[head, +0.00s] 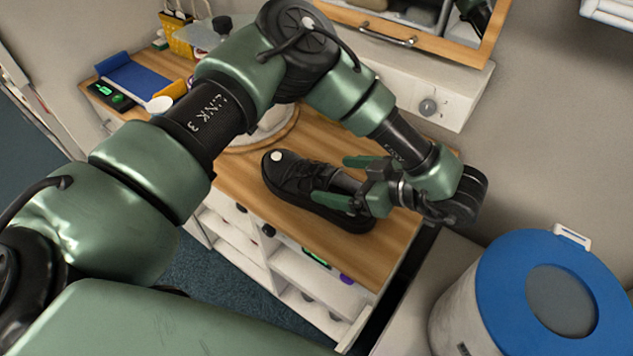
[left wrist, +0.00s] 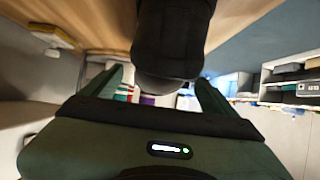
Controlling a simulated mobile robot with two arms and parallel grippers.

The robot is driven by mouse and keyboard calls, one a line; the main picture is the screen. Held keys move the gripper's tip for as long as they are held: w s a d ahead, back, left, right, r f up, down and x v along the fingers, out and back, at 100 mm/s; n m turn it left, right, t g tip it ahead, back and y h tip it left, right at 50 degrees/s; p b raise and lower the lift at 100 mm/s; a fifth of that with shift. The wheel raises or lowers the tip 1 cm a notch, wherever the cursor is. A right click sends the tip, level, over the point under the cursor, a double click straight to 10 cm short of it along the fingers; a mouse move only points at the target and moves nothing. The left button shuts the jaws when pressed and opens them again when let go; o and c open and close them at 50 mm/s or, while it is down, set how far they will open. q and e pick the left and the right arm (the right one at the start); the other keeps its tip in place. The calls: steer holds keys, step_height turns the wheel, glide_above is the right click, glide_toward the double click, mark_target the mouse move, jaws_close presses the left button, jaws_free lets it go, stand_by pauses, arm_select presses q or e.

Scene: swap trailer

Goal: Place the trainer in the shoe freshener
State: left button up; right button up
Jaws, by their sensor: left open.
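The trainer (head: 292,178) is a black shoe lying on the wooden counter, with a round white spot near its toe. Its toe points left and away; its heel is towards my left gripper (head: 345,182). The gripper is open, with one green finger on either side of the heel part of the shoe. In the left wrist view, the dark shoe (left wrist: 172,35) reaches in from the top between the two spread fingers (left wrist: 160,82). I cannot tell whether a finger touches it. I cannot tell for sure which thing is the shoe freshener. My right gripper is not in view.
A white drum with a blue lid (head: 520,275) stands at the lower right. A white wall unit with a knob (head: 455,92) is behind the counter (head: 395,240), under a wood-framed mirror or cabinet. A yellow basket (head: 180,38) and small items crowd the counter's far left.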

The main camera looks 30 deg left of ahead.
mark_target(320, 176)
arm_select(q)
steer(key=p+x, duration=0.1)
steer(key=x, duration=0.4)
steer(key=shift+r, duration=0.15)
steer(key=shift+a, duration=0.3)
jaws_close()
